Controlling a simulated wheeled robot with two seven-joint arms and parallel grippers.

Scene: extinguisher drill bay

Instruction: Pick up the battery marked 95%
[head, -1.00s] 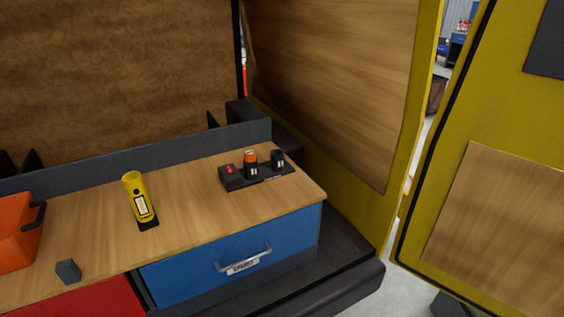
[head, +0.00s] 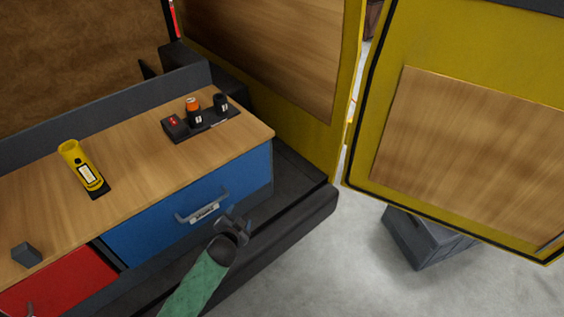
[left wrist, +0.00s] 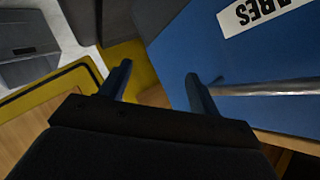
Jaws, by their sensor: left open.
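A dark tray (head: 203,123) sits on the right end of the wooden worktop. In it stand an orange-topped black battery (head: 194,111) and a black cylinder (head: 221,103), with a small black box bearing a red mark (head: 174,126) at its left end. No 95% marking can be read on any of them. My left gripper (head: 238,227) is open and empty in front of the blue drawer, below the worktop edge and short of the tray. In the left wrist view its two fingers (left wrist: 158,76) are spread beside the drawer handle. My right gripper is out of view.
The blue drawer (head: 238,182) has a metal handle (head: 203,206) and a label. A yellow torch-like object (head: 83,167) and a small grey block (head: 27,254) are on the worktop (head: 140,140). A yellow door (head: 362,170) stands open at right, with a grey box (head: 425,238) on the floor.

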